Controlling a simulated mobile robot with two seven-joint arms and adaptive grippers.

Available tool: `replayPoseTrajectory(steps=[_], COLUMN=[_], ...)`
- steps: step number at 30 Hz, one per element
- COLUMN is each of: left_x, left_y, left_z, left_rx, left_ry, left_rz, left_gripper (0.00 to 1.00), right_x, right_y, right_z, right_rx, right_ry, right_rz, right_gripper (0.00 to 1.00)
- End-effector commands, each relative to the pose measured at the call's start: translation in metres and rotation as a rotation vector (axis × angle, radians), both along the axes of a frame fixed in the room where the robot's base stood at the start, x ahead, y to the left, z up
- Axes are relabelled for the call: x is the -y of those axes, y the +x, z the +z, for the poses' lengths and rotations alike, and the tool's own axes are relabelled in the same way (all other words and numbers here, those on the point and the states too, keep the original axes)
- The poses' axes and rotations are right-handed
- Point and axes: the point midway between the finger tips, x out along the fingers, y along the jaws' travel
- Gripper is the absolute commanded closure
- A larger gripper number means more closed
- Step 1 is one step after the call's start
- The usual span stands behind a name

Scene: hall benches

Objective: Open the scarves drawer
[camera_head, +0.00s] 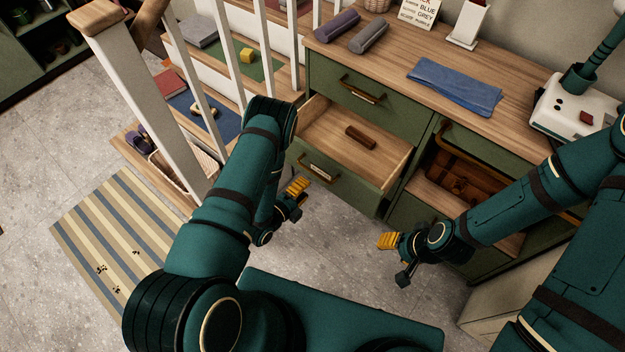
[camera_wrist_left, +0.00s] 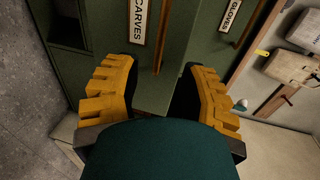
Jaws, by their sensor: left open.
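The scarves drawer (camera_head: 388,160) stands pulled out of the green cabinet, second from the top on the left. A small brown block (camera_head: 360,137) lies inside. Its brass handle and pale label (camera_head: 318,172) are on the front; the label is too small to read there. In the left wrist view a plate ending in "CARVES" (camera_wrist_left: 138,22) shows on a green front. My left gripper (camera_head: 297,187) is open in front of the drawer's front, with nothing seen between its fingers in the left wrist view (camera_wrist_left: 160,95). My right gripper (camera_head: 388,240) hangs right of the drawer; its finger gap is unclear.
A closed drawer (camera_head: 345,100) is above; the wrist view shows a "GLOVES" plate (camera_wrist_left: 230,15). A brown case (camera_head: 460,180) sits in the open compartment right. White balusters (camera_head: 230,65) and stairs stand left. A striped mat (camera_head: 105,235) lies on the clear floor.

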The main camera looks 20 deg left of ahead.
Motion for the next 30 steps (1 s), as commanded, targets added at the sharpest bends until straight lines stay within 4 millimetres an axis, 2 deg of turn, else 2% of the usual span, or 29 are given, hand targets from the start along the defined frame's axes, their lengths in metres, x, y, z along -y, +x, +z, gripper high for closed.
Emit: replayPoseTrajectory(steps=[3, 9, 30], left_x=[-0.006, -0.013, -0.013], left_y=[-0.019, -0.035, -0.034], left_z=[0.004, 0.007, 0.009], left_rx=[-0.003, -0.001, -0.031], left_ry=[-0.001, 0.0, -0.025], left_rz=[0.0, 0.0, 0.019], left_gripper=[0.59, 0.59, 0.59], right_x=[0.0, 0.0, 0.0], right_y=[0.0, 0.0, 0.0], right_z=[0.0, 0.0, 0.0], right_rx=[0.0, 0.0, 0.0], right_ry=[0.0, 0.0, 0.0], right_rz=[0.0, 0.0, 0.0], right_gripper=[0.5, 0.5, 0.5])
